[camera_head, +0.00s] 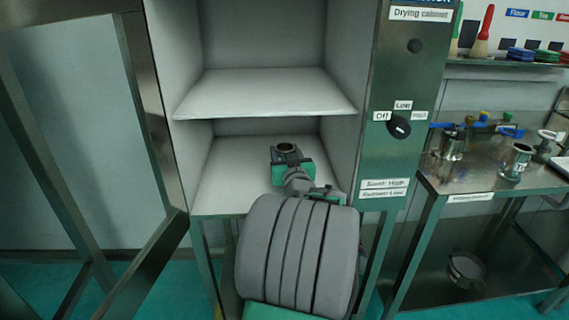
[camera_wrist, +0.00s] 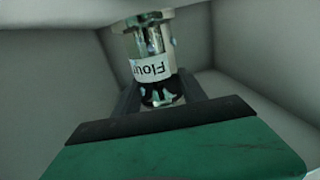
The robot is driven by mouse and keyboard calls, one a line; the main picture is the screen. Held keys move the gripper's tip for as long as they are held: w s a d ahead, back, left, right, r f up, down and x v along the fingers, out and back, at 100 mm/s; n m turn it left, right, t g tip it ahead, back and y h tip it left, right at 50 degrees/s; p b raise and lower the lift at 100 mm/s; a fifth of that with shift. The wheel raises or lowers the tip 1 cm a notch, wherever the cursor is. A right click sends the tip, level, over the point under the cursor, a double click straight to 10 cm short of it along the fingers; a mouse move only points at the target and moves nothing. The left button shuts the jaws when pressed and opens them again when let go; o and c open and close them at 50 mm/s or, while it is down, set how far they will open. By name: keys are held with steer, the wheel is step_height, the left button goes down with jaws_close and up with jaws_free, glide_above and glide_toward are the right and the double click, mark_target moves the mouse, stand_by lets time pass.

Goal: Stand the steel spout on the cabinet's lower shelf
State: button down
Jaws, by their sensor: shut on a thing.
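The steel spout (camera_wrist: 150,45) is a shiny metal tube with a white label reading "Flour", seen in the wrist view between the fingers of my gripper (camera_wrist: 160,98). My gripper is shut on the spout. In the head view, the spout's dark open top (camera_head: 286,149) shows just past my gripper (camera_head: 288,160). My gripper reaches into the lower compartment of the drying cabinet (camera_head: 405,160), above the lower shelf (camera_head: 228,185). Whether the spout's base touches the shelf is hidden. The rest of my arm covers the shelf's front middle.
The upper shelf (camera_head: 265,95) sits close above my gripper and is bare. The cabinet door (camera_head: 150,110) stands open at the left. Side walls bound the compartment; the lower shelf is otherwise clear. A steel table (camera_head: 480,178) with metal fittings stands at the right.

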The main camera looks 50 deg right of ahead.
steer(key=shift+f, duration=1.55)
steer(key=shift+f+b, duration=0.2)
steer(key=shift+b, duration=0.25)
steer(key=c, duration=0.6)
jaws_free()
steer(key=shift+c, duration=0.2)
steer(key=shift+r, duration=0.2)
steer(key=v, duration=1.2)
steer(key=shift+b, duration=0.3)
steer(key=shift+w, duration=0.1)
